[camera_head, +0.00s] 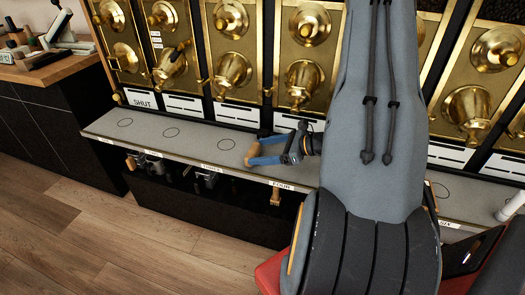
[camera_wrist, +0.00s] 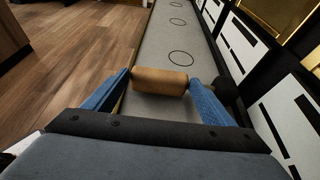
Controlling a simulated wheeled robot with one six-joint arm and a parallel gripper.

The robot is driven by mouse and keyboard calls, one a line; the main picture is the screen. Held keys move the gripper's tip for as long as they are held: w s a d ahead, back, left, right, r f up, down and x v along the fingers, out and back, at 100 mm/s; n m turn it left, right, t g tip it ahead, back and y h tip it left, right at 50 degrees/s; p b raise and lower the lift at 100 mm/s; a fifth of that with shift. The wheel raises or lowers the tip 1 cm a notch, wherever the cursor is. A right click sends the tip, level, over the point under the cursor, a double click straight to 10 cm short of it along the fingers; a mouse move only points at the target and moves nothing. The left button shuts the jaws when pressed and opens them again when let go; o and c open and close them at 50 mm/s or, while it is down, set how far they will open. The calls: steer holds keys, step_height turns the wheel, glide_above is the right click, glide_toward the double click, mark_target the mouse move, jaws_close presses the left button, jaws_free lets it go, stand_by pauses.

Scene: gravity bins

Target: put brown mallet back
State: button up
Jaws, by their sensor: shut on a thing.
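My gripper (camera_head: 262,152) is shut on the brown mallet (camera_head: 252,158) at the front part of the grey ledge, close to the label reading FOUR. In the wrist view, my gripper (camera_wrist: 160,82) has its two blue fingers on either end of the mallet's tan, rounded cylindrical part (camera_wrist: 160,80). This part lies crosswise between the fingers, over the ledge.
The grey ledge (camera_head: 185,140) has printed black circles and runs below brass bins (camera_head: 235,70). Under its front edge are small holders, one with a tan piece (camera_head: 275,197). A wooden counter (camera_head: 50,70) with tools stands at left. Wooden floor (camera_head: 90,240) is clear.

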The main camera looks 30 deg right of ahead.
steer(key=shift+f+b, duration=0.35)
steer(key=shift+f, duration=0.2)
steer(key=o, duration=1.1)
steer(key=shift+o, duration=0.2)
steer(key=shift+s+a, duration=0.15)
steer(key=shift+s+d+r, duration=0.15)
steer(key=shift+d, duration=0.05)
steer(key=shift+s+d+r+p, duration=0.15)
steer(key=shift+s+d+p, duration=0.1)
steer(key=shift+p, duration=0.1)
steer(key=shift+s+d+r, duration=0.1)
steer(key=shift+s+d, duration=0.05)
steer(key=shift+d, duration=0.1)
steer(key=shift+s+d+r, duration=0.15)
steer(key=shift+s+d, duration=0.05)
steer(key=shift+d, duration=0.05)
steer(key=shift+s+d+r+p, duration=0.25)
steer(key=shift+s+d+p, duration=0.2)
steer(key=shift+p, duration=0.1)
